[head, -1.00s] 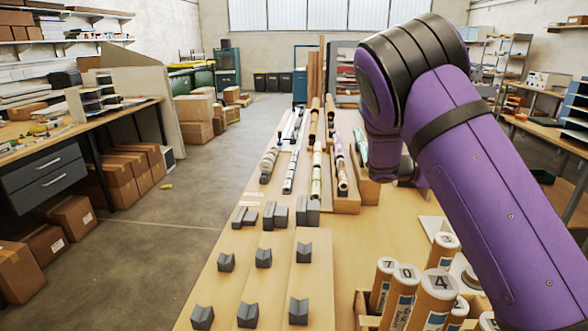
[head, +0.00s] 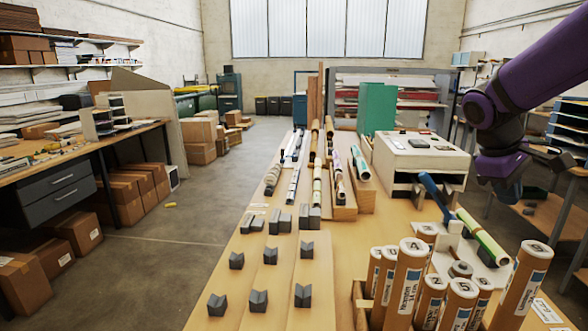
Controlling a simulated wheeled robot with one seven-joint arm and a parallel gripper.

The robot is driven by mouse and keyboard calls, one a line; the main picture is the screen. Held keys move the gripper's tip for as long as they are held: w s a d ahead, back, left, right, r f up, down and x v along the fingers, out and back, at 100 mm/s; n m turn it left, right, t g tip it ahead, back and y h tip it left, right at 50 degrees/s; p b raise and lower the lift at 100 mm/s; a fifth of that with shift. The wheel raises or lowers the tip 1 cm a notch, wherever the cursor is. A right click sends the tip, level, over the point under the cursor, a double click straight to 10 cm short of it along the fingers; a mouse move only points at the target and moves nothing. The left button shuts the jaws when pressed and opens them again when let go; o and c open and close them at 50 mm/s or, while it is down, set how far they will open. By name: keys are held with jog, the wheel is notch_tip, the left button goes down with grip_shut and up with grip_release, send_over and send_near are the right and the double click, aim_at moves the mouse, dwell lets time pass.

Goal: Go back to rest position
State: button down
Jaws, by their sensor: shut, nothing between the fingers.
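My purple arm comes in from the upper right in the head view. My gripper (head: 508,190) hangs small and dark below the wrist, over the right side of the workbench (head: 345,240). It is shut and holds nothing; its fingertips are hard to make out. I see a gap between the gripper and these things.
Brown labelled tubes (head: 404,280) stand in a wooden rack at the front right. Several grey V-blocks (head: 258,300) sit on the bench at the front left. Rolls (head: 317,185) lie in rows further back. The floor aisle (head: 190,240) on the left is clear.

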jog(key=s+a+r+m+t+y, duration=0.1)
jog(key=s+a+m+t+y, duration=0.1)
jog(key=s+a, duration=0.3)
jog(key=s+a+r+m+t+y, duration=0.2)
jog(key=s+a, duration=0.4)
jog(key=s, duration=0.7)
jog(key=shift+m+t+y, duration=0.4)
jog(key=shift+m+t, duration=0.2)
jog(key=shift+t, duration=0.3)
jog(key=shift+s+r, duration=0.1)
